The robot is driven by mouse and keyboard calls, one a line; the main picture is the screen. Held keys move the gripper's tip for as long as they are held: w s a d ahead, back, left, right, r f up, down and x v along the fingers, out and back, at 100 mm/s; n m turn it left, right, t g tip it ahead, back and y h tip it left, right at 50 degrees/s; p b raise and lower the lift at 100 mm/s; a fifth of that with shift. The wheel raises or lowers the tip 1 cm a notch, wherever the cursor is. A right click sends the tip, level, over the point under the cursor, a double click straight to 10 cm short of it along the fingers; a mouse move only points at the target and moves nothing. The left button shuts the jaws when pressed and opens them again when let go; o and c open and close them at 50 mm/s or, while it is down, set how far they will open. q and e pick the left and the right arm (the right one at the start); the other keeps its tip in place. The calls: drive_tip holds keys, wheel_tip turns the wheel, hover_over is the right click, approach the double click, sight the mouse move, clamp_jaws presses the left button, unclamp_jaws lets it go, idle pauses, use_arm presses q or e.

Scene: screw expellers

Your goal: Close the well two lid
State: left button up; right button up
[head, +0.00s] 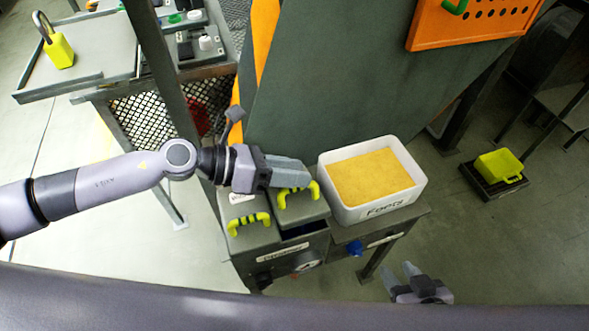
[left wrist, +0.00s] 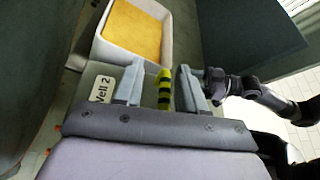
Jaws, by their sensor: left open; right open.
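The well two lid (head: 303,211) is a grey slab with a yellow-and-black striped handle (head: 298,193). A dark gap shows at its front edge, over the dark box. In the left wrist view the striped handle (left wrist: 165,90) stands between my left fingers, beside the "Well 2" label (left wrist: 103,89). My left gripper (head: 298,175) is open at the handle, one finger on each side; I cannot tell whether they touch it. My right gripper (head: 412,272) is open and empty, low at the right, apart from the lid.
A second grey lid (head: 252,236) with a striped handle (head: 248,223) lies to the left. A white tub (head: 340,213) of yellow meal stands close on the right. A green-grey panel (head: 340,85) rises behind.

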use_arm(q)
drive_tip(key=v, duration=0.6)
drive_tip(key=shift+a, duration=0.2)
drive_tip(key=shift+s, duration=0.1)
